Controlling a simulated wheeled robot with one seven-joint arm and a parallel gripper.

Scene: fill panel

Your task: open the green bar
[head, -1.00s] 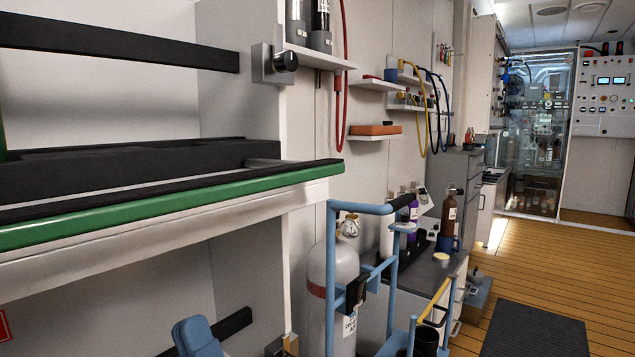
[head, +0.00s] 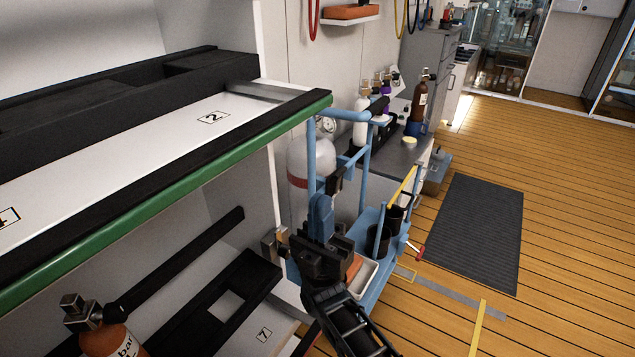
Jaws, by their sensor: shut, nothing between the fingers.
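The green bar (head: 160,198) runs along the front edge of the upper shelf, from the lower left to a corner at the right. It lies level along the edge, with a black strip behind it. My gripper (head: 320,207) has blue fingers on a black body and points up, away from my camera. The fingers are together and empty. The gap in depth is hard to tell.
A blue-framed cart (head: 368,150) with a grey gas cylinder (head: 312,160) stands behind my gripper. An orange-brown bottle (head: 108,340) stands on the lower level, left. A dark mat (head: 467,230) lies on the wooden floor. Open floor is at the right.

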